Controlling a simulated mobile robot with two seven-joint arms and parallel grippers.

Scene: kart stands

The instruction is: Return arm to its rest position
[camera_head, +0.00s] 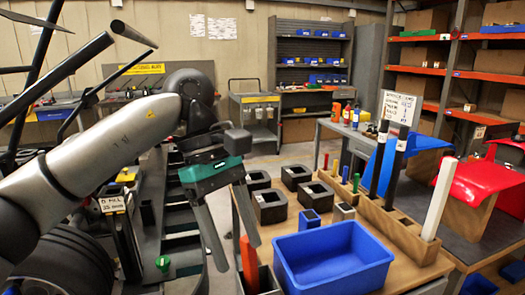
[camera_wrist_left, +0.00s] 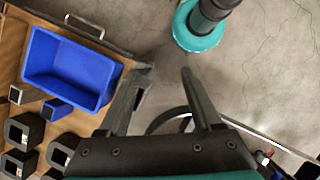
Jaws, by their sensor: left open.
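My left gripper (camera_head: 229,227) reaches in from the left in the head view, raised beside the left edge of the wooden table (camera_head: 408,277). Its two long fingers point down and stand apart with nothing between them. In the left wrist view the same open fingers (camera_wrist_left: 158,85) show over bare grey floor, to the right of the table's edge. My right gripper is in neither view.
A blue bin (camera_head: 333,262), several black square blocks (camera_head: 270,207) and a wooden rack (camera_head: 400,232) with upright bars stand on the table. Kart parts (camera_head: 180,215) lie close under my left arm. A teal round base (camera_wrist_left: 198,25) stands on the floor.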

